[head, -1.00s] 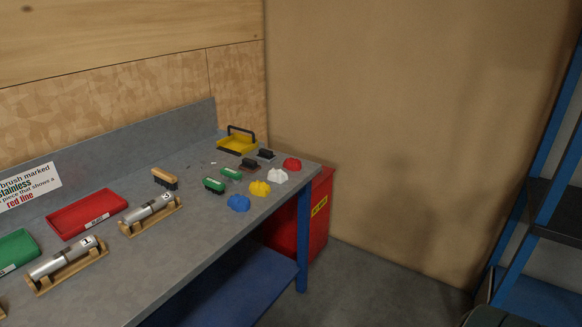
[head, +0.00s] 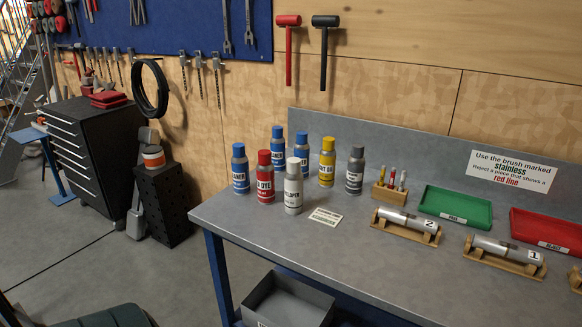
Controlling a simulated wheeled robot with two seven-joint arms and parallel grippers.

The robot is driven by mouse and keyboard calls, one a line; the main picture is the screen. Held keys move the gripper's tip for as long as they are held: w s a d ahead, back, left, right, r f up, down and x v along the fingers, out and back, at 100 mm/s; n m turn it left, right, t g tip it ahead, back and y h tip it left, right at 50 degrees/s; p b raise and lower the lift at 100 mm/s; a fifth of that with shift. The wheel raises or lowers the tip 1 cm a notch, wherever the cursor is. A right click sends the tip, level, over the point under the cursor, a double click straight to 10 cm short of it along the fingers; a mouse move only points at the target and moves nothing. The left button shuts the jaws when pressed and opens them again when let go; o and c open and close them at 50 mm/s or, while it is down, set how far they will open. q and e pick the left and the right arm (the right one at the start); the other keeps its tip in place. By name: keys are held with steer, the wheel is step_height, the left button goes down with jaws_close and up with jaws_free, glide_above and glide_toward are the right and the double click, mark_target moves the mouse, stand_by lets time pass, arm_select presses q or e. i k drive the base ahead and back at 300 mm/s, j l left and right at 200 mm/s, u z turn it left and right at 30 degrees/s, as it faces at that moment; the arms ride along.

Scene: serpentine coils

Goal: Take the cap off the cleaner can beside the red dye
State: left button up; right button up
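The red dye can (head: 265,182) has a red cap and a label reading "DYE"; it stands upright near the left end of the bench. A blue-capped cleaner can (head: 241,174) stands upright just left of it, its label partly readable as "ANER". Its blue cap (head: 239,150) is on. Two more blue-capped cans stand behind, one at the back left (head: 279,147) and one to its right (head: 301,147); their labels are too small to read surely. Neither of my grippers is in view.
A white-capped developer can (head: 293,190) stands in front right of the red one. Yellow-capped (head: 327,165) and grey (head: 355,172) cans stand further right. A small card (head: 325,216) lies on the grey bench (head: 300,255). Tubes on wooden cradles (head: 405,222) and a green tray (head: 455,207) lie right.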

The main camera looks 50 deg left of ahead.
mark_target(238, 148)
steer(key=u, duration=1.8)
